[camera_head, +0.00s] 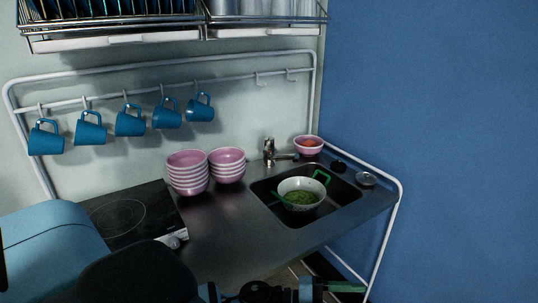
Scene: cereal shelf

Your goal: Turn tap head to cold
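The tap (269,151) stands at the back edge of the sink (262,193), against the wall. It is metallic, with an upright body and a short spout pointing right over the basin. Its head is small and dark here, and I cannot tell which way it is turned. Dark and blue parts of my arm (262,291) cross the bottom edge, with a small green piece at their right end. They are well below and apart from the tap. I cannot make out clear fingers there. My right gripper does not show.
Several blue mugs (130,121) hang above a black hob (122,215). A white rail (398,205) borders the counter's right side.

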